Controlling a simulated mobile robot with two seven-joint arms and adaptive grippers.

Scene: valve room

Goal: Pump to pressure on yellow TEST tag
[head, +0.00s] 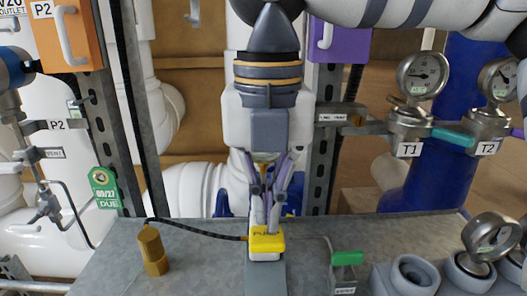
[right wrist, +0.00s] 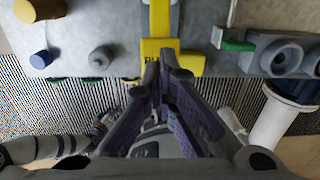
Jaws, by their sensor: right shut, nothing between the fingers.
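A yellow pump block (head: 267,241) marked PUMP sits on the grey bench in the head view; in the right wrist view its yellow crosspiece and lever (right wrist: 187,66) show at the top centre. My right gripper (head: 264,222) points down at the block, shut and empty. In the right wrist view its closed fingertips (right wrist: 164,72) overlap the block's edge; I cannot tell whether they touch it. A round gauge (head: 490,237) stands at the bench's right; its reading is too small to tell. No yellow TEST tag is clearly visible. My left gripper is not in view.
A brass cylinder (head: 152,250) with a black hose stands left on the bench (head: 205,250). A green-handled valve (head: 347,258) is right of the pump. Gauges T1 (head: 422,75) and T2 (head: 500,80) are behind right. A green due-date tag (head: 104,188) hangs left.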

